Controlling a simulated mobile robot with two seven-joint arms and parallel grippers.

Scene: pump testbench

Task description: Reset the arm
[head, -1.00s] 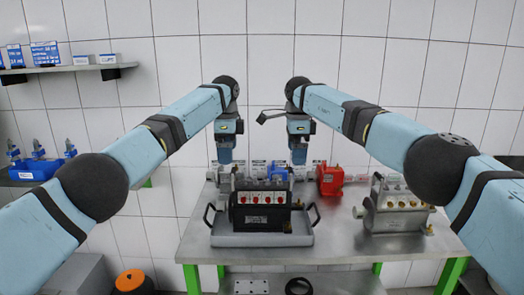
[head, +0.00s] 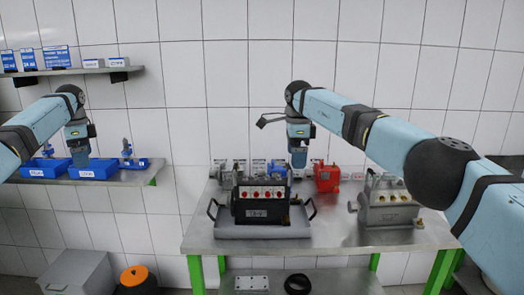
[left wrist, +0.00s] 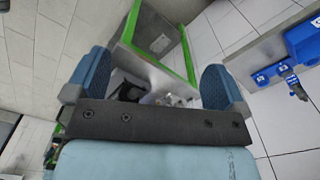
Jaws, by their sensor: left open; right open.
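My left gripper (head: 79,158) hangs in front of the left wall shelf with the blue bins, pointing down. In the left wrist view its two blue fingers (left wrist: 150,88) stand wide apart with nothing between them. My right gripper (head: 298,160) is above the back of the steel table, pointing down near the blue and red pumps; its fingertips are small in the picture and nothing shows held in it.
A black unit with red knobs (head: 262,212) sits in a grey tray (head: 225,230) on the steel table (head: 340,235). A grey unit (head: 388,212) stands to its right, a red pump (head: 327,178) behind. Blue bins (head: 45,169) line the lower shelf. A bin with an orange lid (head: 135,275) is on the floor.

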